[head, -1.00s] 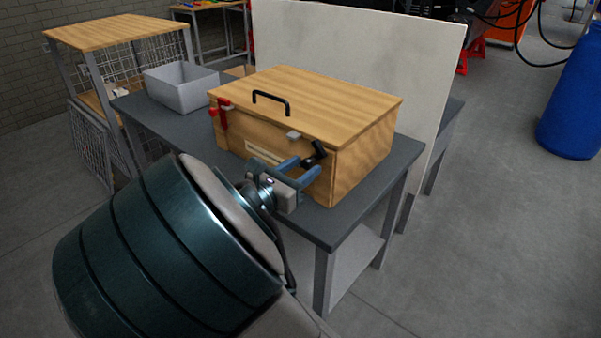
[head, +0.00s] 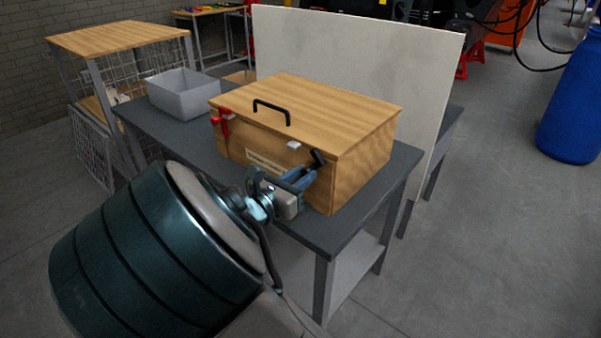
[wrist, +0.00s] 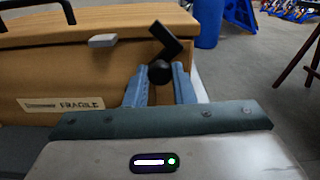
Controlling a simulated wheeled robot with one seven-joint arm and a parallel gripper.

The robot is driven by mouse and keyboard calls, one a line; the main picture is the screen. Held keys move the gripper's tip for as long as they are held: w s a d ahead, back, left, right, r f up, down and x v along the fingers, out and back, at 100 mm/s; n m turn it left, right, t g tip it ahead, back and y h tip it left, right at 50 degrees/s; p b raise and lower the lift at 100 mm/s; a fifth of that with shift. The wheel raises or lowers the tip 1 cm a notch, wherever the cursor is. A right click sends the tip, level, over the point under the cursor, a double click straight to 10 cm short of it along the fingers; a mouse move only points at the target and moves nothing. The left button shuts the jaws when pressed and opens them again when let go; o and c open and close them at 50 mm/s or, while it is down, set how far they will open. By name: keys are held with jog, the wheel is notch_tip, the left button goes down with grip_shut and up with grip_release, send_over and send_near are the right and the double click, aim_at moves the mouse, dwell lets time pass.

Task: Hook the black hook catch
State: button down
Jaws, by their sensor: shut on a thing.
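A wooden box (head: 360,165) with a closed lid stands on the grey table. The black hook catch (wrist: 166,45) is on its front near the right end; its angled arm points up and to the left in the wrist view. The catch also shows in the head view (head: 318,158). A pale keeper (wrist: 102,40) sits on the lid edge to the left of the catch, apart from it. My gripper (wrist: 161,80) has its blue fingers on either side of the catch's round black knob and is shut on it. The fingers partly hide the catch's lower part.
A red catch (head: 222,123) is at the box's left front, and a black handle (head: 271,111) is on the lid. A grey bin (head: 183,93) stands behind left on the table (head: 385,190). A pale panel (head: 400,70) stands behind the box.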

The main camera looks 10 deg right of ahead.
jog(key=w+n+p, duration=0.1)
jog(key=n+p, duration=0.2)
jog(key=p, duration=0.3)
jog(key=w+a+r+n+p, duration=0.1)
jog(key=n+p, duration=0.2)
jog(key=p, duration=0.4)
jog(key=w+a+n+p, duration=0.1)
jog(key=n+p, duration=0.2)
jog(key=p, duration=0.4)
jog(key=shift+a+r, duration=0.1)
jog(key=shift+r, duration=0.3)
jog(key=shift+w+f, duration=0.1)
jog(key=c, duration=1.3)
grip_release()
jog(key=shift+a, duration=0.1)
